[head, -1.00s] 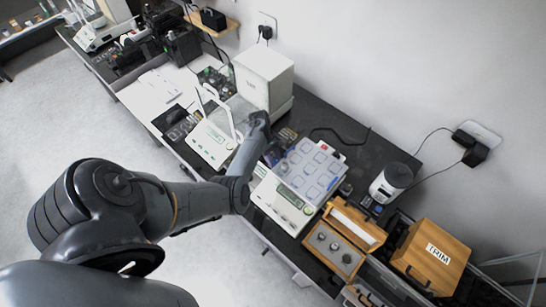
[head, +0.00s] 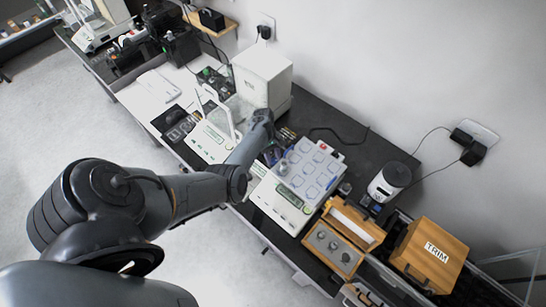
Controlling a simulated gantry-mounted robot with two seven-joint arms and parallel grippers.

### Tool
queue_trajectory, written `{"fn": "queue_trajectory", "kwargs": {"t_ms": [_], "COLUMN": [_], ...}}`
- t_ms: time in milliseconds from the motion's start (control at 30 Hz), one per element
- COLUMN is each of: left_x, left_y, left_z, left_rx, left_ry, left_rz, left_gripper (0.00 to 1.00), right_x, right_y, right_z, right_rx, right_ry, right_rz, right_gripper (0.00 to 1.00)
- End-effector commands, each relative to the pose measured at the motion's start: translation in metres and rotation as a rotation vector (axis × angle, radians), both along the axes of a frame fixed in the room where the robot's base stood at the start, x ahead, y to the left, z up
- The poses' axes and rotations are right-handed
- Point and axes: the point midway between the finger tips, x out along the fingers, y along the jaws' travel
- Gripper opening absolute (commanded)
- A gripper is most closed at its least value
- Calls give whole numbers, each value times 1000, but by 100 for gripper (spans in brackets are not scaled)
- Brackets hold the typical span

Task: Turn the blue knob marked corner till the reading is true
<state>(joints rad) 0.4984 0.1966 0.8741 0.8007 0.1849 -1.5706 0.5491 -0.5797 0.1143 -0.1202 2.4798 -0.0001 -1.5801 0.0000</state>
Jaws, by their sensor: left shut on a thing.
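My left arm reaches across the bench, and its dark wrist and gripper (head: 268,132) are beside the upper left corner of the pale balance with marked blue squares (head: 312,168). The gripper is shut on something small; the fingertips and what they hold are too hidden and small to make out. Small blue parts (head: 271,155) show just below it, between my forearm and the balance; I cannot tell a corner mark on them. The balance's front panel (head: 282,203) has a small display, whose reading is too small to read. A round grey piece (head: 283,167) is on its plate. My right gripper is not in view.
A balance with glass panels (head: 212,141) and a white box (head: 263,78) stand left of and behind my gripper. An open wooden weight case (head: 337,247), a wooden TRIM box (head: 430,257) and a white cylinder device (head: 390,182) are at the right. Bare bench shows behind the marked balance.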

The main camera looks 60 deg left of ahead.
Motion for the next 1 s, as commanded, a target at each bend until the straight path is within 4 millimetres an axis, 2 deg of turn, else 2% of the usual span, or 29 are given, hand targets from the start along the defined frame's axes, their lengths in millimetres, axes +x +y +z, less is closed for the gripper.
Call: {"fn": "queue_trajectory", "kwargs": {"t_ms": [33, 100, 467, 667, 1000], "left_x": [0, 0, 0, 0, 0], "left_y": [1, 1, 2, 11, 34], "left_z": [-1, -1, 4, 26, 78], "left_rx": [2, 2, 2, 4, 4], "left_ry": [-1, -1, -1, -2, -2], "left_rz": [1, 1, 1, 2, 2], "left_gripper": [40, 46, 46, 46, 46], "right_x": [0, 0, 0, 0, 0], "right_y": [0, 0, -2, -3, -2], "right_z": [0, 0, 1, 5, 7], "right_rx": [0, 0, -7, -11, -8], "right_ry": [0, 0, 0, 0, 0], "right_rz": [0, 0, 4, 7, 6], "right_gripper": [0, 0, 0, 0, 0]}}
